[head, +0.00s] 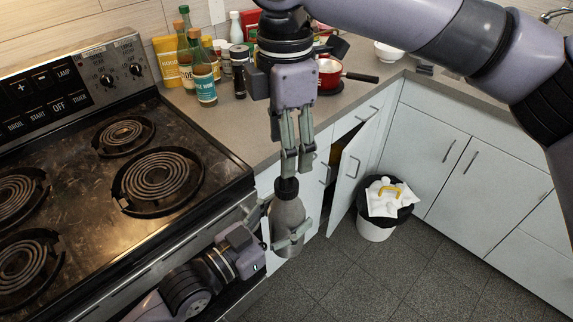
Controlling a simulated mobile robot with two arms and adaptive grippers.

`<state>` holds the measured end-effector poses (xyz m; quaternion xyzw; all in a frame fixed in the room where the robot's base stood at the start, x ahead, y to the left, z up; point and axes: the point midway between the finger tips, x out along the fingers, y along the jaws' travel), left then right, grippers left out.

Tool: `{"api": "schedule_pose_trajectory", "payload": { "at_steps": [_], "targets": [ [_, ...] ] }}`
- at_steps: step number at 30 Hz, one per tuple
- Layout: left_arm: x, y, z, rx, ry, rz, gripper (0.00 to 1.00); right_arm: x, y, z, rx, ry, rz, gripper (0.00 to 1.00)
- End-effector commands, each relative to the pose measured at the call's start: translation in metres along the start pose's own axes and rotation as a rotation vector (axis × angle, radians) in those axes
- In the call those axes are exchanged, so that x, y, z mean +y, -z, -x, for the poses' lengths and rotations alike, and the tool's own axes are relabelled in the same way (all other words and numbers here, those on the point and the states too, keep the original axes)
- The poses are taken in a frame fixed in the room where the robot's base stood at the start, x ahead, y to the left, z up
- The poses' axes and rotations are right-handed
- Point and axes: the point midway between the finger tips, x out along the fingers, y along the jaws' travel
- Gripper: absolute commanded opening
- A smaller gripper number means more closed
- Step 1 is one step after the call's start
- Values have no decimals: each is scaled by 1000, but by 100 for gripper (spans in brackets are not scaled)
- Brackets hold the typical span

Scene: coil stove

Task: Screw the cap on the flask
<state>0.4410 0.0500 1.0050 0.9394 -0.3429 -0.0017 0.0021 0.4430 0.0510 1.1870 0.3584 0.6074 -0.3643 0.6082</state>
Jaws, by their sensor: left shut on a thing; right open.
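The grey flask (287,218) stands about upright in the air in front of the counter, with the black cap (287,187) at its top. My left gripper (283,231), low in the picture, is shut around the flask's body. My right gripper (297,168) points straight down from above. It is open, with its fingertips just above the cap and slightly to the right of it. I cannot tell whether the fingertips touch the cap or how tightly the cap sits on the neck.
The coil stove (180,235) is at the left, close to my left arm. Bottles (203,75) and a red pot (329,72) stand on the counter (222,120). A cabinet door (352,170) hangs open behind. A trash bin (375,232) stands on the floor; the floor at the lower right is clear.

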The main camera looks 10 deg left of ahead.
Motion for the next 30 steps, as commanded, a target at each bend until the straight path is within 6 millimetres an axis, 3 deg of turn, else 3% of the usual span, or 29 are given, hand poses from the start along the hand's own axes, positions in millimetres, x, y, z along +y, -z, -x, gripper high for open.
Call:
{"api": "schedule_pose_trajectory", "payload": {
  "at_steps": [3, 9, 30],
  "targets": [
    [0, 3, 0, 8, 0, -1, 0, 0, 1, 21, 2, -1, 0, 57],
    [0, 3, 0, 8, 0, -1, 0, 0, 0, 38, 1, 1, 1, 57],
    [0, 3, 0, 8, 0, -1, 0, 2, 0, 38, 8, 0, -4, 57]
  ]
}}
